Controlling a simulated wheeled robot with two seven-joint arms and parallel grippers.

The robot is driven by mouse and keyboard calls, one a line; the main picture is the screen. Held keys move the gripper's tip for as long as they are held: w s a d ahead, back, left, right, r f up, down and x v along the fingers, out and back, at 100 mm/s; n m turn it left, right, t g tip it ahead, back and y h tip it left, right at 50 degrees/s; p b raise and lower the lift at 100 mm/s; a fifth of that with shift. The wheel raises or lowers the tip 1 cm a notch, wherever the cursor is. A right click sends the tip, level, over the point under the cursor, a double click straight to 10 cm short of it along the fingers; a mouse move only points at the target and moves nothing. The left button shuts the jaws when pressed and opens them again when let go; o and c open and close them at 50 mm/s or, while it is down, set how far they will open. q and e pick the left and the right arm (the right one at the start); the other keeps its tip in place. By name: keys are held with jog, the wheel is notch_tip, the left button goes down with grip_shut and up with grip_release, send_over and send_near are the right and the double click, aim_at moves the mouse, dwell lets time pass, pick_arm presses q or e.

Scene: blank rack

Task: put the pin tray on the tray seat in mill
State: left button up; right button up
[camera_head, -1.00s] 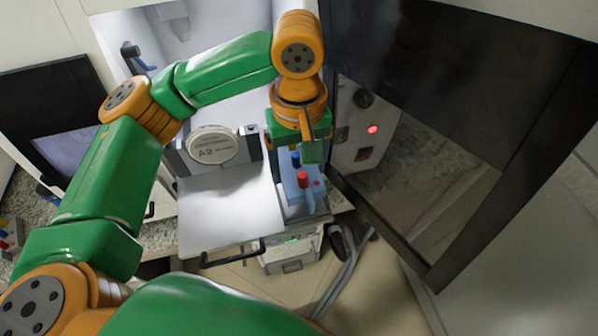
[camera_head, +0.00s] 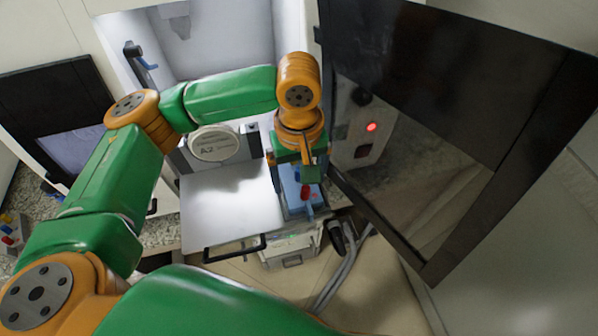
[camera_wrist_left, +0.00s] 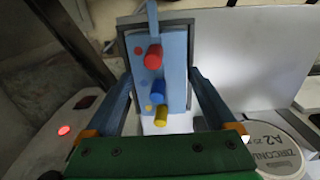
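The pin tray (camera_wrist_left: 174,84) is a narrow blue tray with red, blue and yellow pins. It also shows in the head view (camera_head: 292,190), partly hidden by my left gripper. My left gripper (camera_wrist_left: 161,72) reaches down from above, its blue-grey fingertips against the tray's two long sides; it also shows in the head view (camera_head: 308,174). The tray seat (camera_wrist_left: 123,52) is a dark grey frame under and around the tray, at the right of the white plate. I cannot tell whether the tray rests fully in it. My right gripper is not in view.
A white plate (camera_head: 232,210) lies left of the tray. A round disc marked A2 (camera_head: 214,144) stands behind it. The open dark door (camera_head: 440,120) and a panel with a red light (camera_head: 371,127) are close on the right. A black handle (camera_head: 235,250) is in front.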

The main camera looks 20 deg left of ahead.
pick_arm(q)
jog(key=shift+o, duration=0.2)
jog(key=shift+r, duration=0.3)
notch_tip(320, 180, up, 13)
jog(key=shift+f, duration=0.15)
